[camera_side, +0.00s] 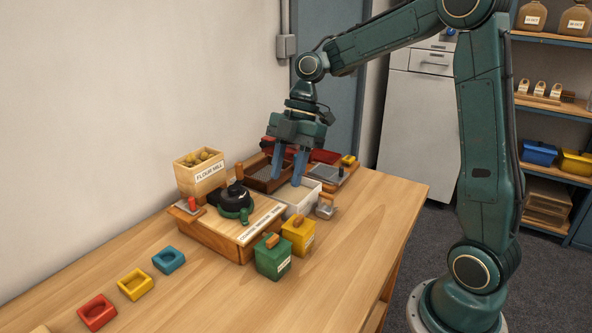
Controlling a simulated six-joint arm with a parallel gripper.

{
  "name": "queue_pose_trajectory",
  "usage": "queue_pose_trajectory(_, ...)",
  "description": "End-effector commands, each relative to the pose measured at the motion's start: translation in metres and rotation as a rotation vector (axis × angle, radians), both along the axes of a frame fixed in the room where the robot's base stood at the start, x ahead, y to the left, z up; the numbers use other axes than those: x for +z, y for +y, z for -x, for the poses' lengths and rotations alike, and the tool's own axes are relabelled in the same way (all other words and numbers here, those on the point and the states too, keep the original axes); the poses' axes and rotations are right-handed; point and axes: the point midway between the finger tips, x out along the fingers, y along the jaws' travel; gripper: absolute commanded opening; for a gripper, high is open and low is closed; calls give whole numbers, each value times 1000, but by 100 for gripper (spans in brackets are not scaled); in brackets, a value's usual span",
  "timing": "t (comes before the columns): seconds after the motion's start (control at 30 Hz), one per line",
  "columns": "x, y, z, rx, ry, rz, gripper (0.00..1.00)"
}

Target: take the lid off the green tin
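The green tin (273,262) stands on the table at the front, in front of the wooden board with the black and green device. Its green lid (266,246), with a wooden knob (271,240) on top, sits on the tin. My gripper (287,181) points down behind and above the tin, over the area of the white box and the brown tray. Its two blue fingers are apart, and I see nothing between them. The gripper is well clear of the green tin.
A yellow tin (299,237) with a wooden knob stands close beside the green tin at its right. The wooden board (213,235), white box (303,205) and brown tray (262,182) lie behind. Coloured blocks (136,285) line the left. The table's front right is clear.

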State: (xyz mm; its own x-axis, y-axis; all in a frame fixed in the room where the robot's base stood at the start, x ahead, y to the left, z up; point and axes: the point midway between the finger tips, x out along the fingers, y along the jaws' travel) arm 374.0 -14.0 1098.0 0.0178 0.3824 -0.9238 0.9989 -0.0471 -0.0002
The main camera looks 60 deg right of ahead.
Motion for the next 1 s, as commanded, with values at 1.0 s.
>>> queue_pose_trajectory(1.0,-80,33,-2,-1,0,0,37)
